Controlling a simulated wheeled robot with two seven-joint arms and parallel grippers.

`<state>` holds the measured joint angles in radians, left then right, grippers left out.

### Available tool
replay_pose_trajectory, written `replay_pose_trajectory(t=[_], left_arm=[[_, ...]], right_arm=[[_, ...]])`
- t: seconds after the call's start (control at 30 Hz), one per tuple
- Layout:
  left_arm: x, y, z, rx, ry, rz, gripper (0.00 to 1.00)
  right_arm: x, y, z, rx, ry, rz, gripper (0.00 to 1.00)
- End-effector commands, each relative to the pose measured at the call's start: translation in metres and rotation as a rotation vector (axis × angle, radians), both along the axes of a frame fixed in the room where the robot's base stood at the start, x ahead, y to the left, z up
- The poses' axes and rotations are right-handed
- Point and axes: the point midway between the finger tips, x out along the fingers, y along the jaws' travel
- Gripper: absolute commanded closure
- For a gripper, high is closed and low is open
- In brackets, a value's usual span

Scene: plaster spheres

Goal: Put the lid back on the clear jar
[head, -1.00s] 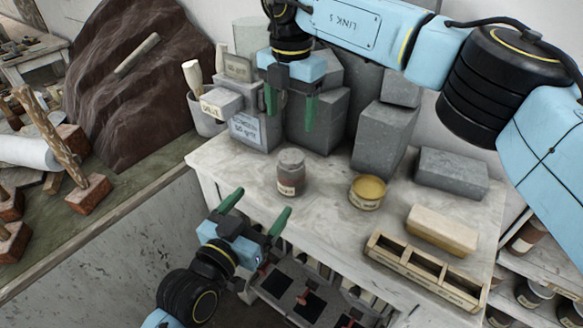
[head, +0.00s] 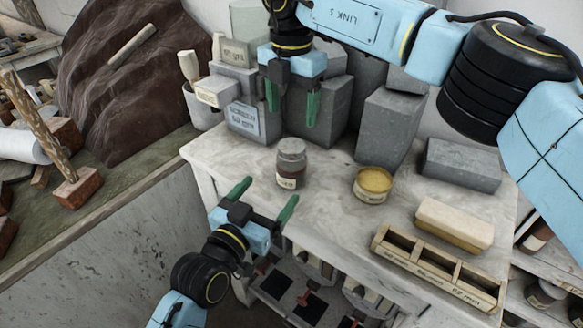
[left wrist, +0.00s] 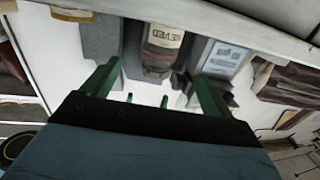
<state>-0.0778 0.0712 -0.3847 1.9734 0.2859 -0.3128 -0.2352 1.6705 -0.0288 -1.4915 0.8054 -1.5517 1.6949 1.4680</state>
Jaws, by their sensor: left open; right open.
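A clear jar (head: 290,168) with dark brown contents and a pale label stands upright on the worktable. Its top looks grey; I cannot tell whether that is a lid. In the left wrist view the jar (left wrist: 163,40) appears between my finger lines, ahead of the tips. A low round tin (head: 373,184) with a yellow top stands to its right; no separate lid is clearly visible. My left gripper (head: 265,198) is open and empty, at the table's front edge, short of the jar. My right gripper (head: 291,114) is open and empty, above and behind the jar.
Grey blocks (head: 388,128) stand behind the jar, and a labelled grey box (head: 247,122) stands at the back left. A low grey block (head: 461,165), a brush-like block (head: 454,225) and a wooden divided tray (head: 436,268) are on the right. The table between jar and tin is clear.

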Motion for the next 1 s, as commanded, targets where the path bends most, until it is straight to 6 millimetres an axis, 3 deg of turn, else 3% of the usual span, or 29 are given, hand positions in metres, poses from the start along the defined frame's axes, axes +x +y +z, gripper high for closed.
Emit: replay_pose_trajectory(t=[0.3,0.5,1.0], left_arm=[[0.057,-0.03,0.001,-0.003,-0.001,0.0,0.14],[0.082,-0.042,0.0,0.0,-0.001,0.0,0.14],[0.093,-0.048,0.0,-0.001,0.0,0.0,0.14]], right_arm=[[0.0,0.0,0.0,0.0,0.0,0.0,0.31],[0.0,0.0,0.0,0.0,0.0,0.0,0.31],[0.0,0.0,0.0,0.0,0.0,0.0,0.31]])
